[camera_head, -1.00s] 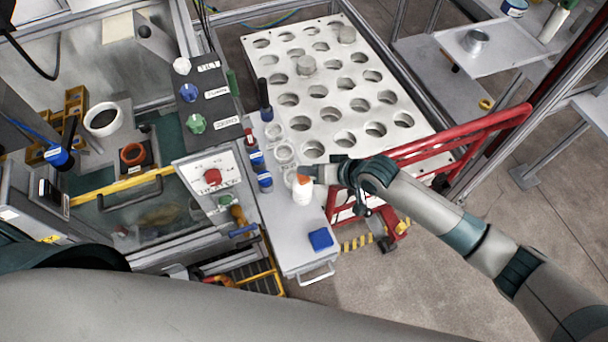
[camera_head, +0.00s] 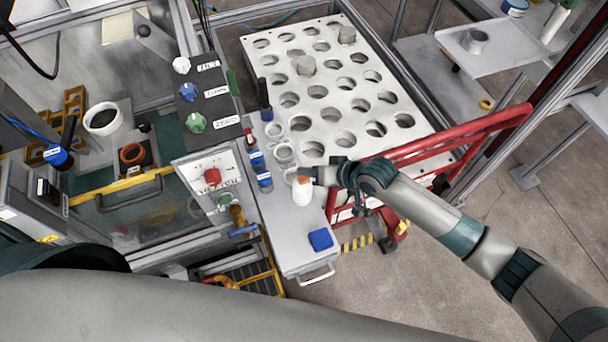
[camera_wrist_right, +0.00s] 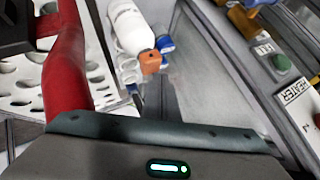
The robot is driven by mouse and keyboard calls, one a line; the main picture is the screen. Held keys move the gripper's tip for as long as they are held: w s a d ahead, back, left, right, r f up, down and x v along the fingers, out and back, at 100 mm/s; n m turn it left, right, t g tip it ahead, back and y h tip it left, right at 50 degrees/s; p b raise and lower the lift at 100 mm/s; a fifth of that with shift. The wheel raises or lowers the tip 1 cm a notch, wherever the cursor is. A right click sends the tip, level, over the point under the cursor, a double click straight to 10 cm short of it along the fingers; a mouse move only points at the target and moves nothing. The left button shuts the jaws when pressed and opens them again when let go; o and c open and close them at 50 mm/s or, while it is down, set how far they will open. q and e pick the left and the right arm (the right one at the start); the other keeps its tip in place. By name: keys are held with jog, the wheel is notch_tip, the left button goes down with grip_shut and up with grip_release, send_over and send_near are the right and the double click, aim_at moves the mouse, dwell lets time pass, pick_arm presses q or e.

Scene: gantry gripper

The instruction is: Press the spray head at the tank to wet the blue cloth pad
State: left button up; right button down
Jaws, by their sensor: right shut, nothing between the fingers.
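The spray bottle (camera_head: 302,194) is white with an orange spray head (camera_head: 303,180). It stands on the grey side shelf, and in the right wrist view the white bottle (camera_wrist_right: 131,28) and its orange head (camera_wrist_right: 151,61) show near the top. The blue cloth pad (camera_head: 321,239) lies flat near the shelf's front end, apart from the bottle. My right gripper (camera_head: 306,173) is shut and empty, with its tips close over the spray head. I cannot tell whether they touch it. My left gripper is not in view.
A red rail (camera_head: 460,132) runs beside my right forearm. The perforated plate (camera_head: 330,80) lies behind. Blue-capped vials (camera_head: 264,180) and clear rings stand left of the bottle. The control panel (camera_head: 208,178) with a red button is farther left. The shelf around the pad is clear.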

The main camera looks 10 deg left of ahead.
jog(key=shift+s+d+f+b, duration=0.15)
jog(key=shift+f+b, duration=0.05)
jog(key=shift+f, duration=0.3)
jog(key=shift+s+d+f+b, duration=0.1)
jog(key=shift+s+f+b, duration=0.1)
jog(key=shift+f, duration=0.3)
dwell(0.7)
jog(key=shift+w, duration=0.1)
jog(key=shift+w+d+r+p, duration=0.1)
jog(key=shift+w+r+p, duration=0.25)
jog(key=shift+r+p, duration=0.4)
jog(key=shift+w+d+r, duration=0.1)
jog(key=shift+d+r, duration=0.1)
jog(key=shift+r, duration=0.15)
jog(key=shift+r, duration=0.1)
notch_tip(320, 180, up, 6)
jog(key=p, duration=0.7)
send_over(310, 180)
jog(key=shift+b, duration=0.3)
